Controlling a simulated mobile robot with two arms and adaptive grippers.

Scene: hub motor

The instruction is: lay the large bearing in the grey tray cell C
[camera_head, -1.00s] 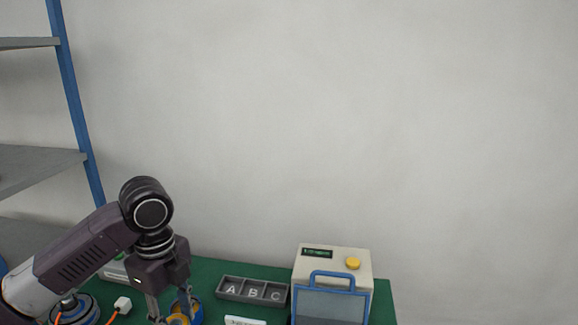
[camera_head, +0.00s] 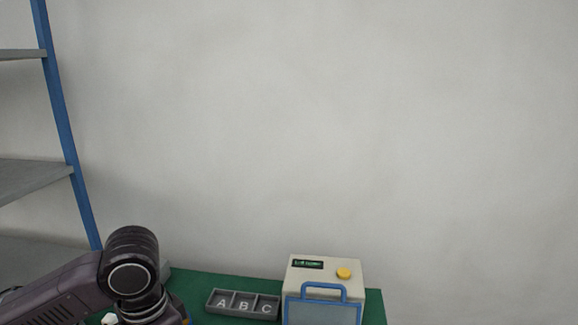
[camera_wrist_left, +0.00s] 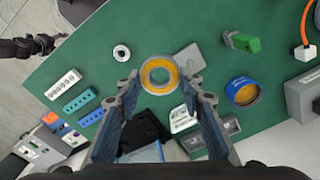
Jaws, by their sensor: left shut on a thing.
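The large bearing, a pale ring with an orange-yellow band (camera_wrist_left: 160,75), is between the fingertips of my left gripper (camera_wrist_left: 160,88) in the left wrist view. The gripper is shut on it, and the green bench top shows beneath. In the head view my left arm hides the gripper and bearing. The grey tray (camera_head: 232,293) stands on the bench right of my left arm, its cells A, B and C empty, with cell C (camera_head: 266,308) at the right end. My right gripper (camera_wrist_left: 50,43) seems to be the dark shape at the wrist view's upper left; its jaws are unclear.
A cream tester box (camera_head: 325,271) with a blue handle and yellow button stands right beside cell C. A blue motor part (camera_wrist_left: 243,91), a green connector (camera_wrist_left: 243,42), a small ring (camera_wrist_left: 121,52) and socket strips (camera_wrist_left: 80,102) lie around the bench. Blue-post shelving (camera_head: 62,120) stands left.

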